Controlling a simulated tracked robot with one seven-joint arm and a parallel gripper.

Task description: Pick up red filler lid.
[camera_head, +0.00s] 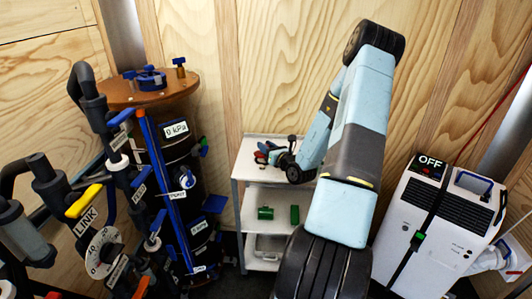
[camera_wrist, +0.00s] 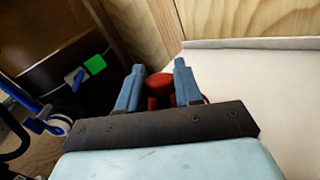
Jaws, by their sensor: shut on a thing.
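The red filler lid (camera_wrist: 159,84) sits between the two blue fingers of my gripper (camera_wrist: 159,69) in the wrist view. The fingers are shut on it; its lower part is partly hidden by the dark gripper body. In the head view my gripper (camera_head: 268,152) is over the top shelf of the white shelf unit (camera_head: 242,168), near its left side. A small patch of red shows there between the fingers. I cannot tell whether the lid touches the shelf top.
Green cylinders (camera_head: 265,213) lie on the middle shelf. A black tank with a brown top (camera_head: 140,93) and blue pipes stands left of the shelf unit. A white machine marked OFF (camera_head: 425,225) stands at right. Wooden walls close in behind. The shelf top right of my gripper is clear.

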